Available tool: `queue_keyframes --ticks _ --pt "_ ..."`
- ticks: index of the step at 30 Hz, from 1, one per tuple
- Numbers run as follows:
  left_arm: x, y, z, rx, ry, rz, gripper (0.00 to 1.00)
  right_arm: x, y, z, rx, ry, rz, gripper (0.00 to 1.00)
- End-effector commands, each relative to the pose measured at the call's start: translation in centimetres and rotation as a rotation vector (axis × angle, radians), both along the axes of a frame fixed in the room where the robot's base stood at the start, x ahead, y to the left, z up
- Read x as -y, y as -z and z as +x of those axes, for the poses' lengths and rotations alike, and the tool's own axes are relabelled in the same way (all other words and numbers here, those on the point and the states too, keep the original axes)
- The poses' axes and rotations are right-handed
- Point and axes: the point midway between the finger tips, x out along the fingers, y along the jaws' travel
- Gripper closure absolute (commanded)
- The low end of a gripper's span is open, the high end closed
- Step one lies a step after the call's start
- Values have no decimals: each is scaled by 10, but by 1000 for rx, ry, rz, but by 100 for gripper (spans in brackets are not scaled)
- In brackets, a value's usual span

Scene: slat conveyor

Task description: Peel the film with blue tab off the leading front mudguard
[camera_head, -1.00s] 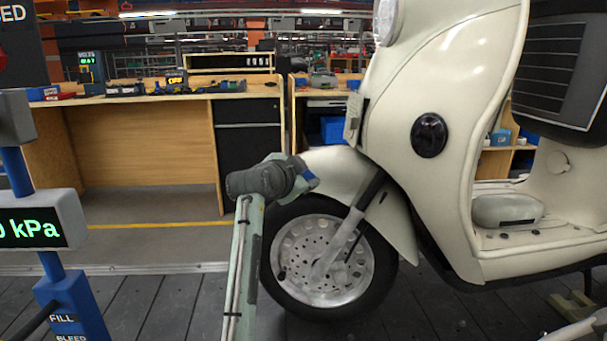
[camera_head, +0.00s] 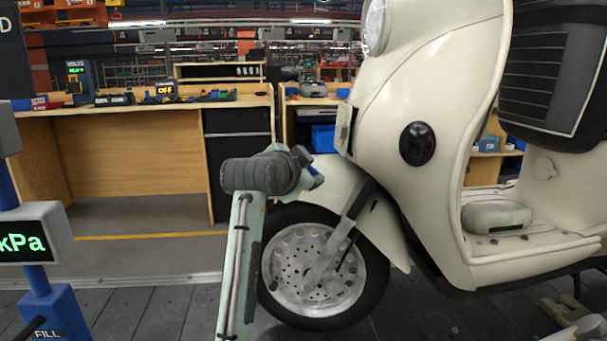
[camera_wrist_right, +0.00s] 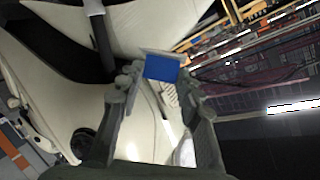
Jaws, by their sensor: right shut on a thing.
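The cream front mudguard (camera_head: 337,181) sits over the scooter's front wheel in the head view. My right gripper (camera_head: 309,168) is at its upper front edge, seen mostly from behind. A bit of the blue tab (camera_head: 316,182) shows beside the fingers. In the right wrist view the blue tab (camera_wrist_right: 162,68) lies between the two fingertips of my right gripper (camera_wrist_right: 160,77), which is shut on it. A thin pale edge runs along the tab. The clear film itself cannot be made out. My left gripper is not in view.
The cream scooter (camera_head: 440,130) stands at right on the dark slatted floor (camera_head: 150,312). A kPa gauge post (camera_head: 38,235) stands at the left. A wooden workbench (camera_head: 130,150) with tools is behind. Open floor lies between the gauge and my right arm.

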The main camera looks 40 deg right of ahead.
Motion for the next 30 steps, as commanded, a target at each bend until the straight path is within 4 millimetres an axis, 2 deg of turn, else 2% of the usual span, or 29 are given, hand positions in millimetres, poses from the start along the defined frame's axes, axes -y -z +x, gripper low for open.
queue_keyframes --ticks 11,30 --pt "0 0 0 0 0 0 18 0 -3 -3 1 1 0 91" --pt "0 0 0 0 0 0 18 -11 -43 -51 4 2 -1 91"
